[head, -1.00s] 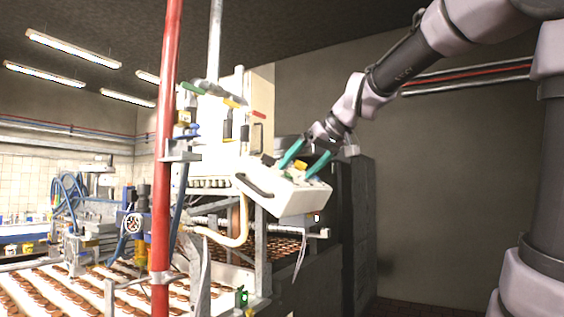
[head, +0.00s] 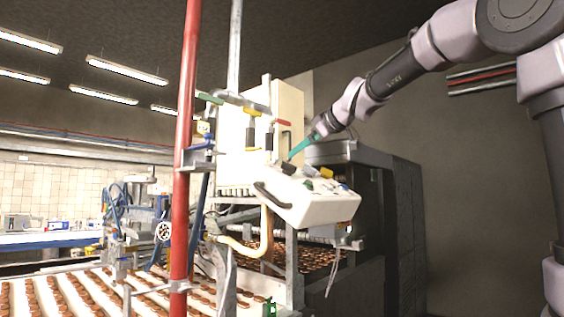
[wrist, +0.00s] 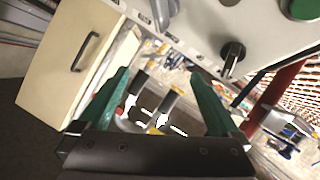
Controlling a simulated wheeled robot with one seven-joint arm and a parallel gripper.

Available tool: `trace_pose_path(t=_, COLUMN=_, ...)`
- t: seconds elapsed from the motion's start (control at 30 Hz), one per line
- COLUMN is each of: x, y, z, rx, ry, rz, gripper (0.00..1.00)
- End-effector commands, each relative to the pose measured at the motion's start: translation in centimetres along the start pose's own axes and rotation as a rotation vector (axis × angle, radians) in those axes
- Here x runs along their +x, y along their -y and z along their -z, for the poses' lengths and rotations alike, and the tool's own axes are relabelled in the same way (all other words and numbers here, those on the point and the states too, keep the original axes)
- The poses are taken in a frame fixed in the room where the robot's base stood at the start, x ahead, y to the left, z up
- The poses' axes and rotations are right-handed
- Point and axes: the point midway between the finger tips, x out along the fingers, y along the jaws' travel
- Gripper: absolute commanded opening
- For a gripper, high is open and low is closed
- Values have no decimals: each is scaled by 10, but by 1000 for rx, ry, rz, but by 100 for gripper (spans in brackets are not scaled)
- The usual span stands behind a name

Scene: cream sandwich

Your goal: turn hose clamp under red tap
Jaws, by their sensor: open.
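The red tap (head: 284,122) is at the right end of a row of taps on the white machine. A dark hose clamp (head: 269,141) hangs below it, small in the head view. In the wrist view a dark-ended clamp (wrist: 138,81) shows by a red tap piece (wrist: 122,113), beside a second clamp (wrist: 170,99) near a yellow tap. My gripper (head: 292,157) is in front of the machine, right of and slightly below the clamps. Its teal fingers are open and empty in the wrist view (wrist: 159,82). The clamps appear between the fingers, beyond the tips; no contact shows.
A white control box (head: 310,204) with knobs and a dark handle lies just under my gripper. A red vertical pole (head: 186,130) stands left of the taps. A cream cabinet (wrist: 68,62) is at the wrist view's left. A conveyor (head: 70,292) carries rows of biscuits.

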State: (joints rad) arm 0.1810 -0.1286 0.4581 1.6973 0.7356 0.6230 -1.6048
Motion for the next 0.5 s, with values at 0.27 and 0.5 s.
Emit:
trace_pose_path(t=0.27, x=12, y=-6, z=10, rx=-58, ry=-24, rz=-10, gripper=99)
trace_pose_path(t=0.5, x=50, y=-5, z=10, rx=-57, ry=-24, rz=-6, gripper=99)
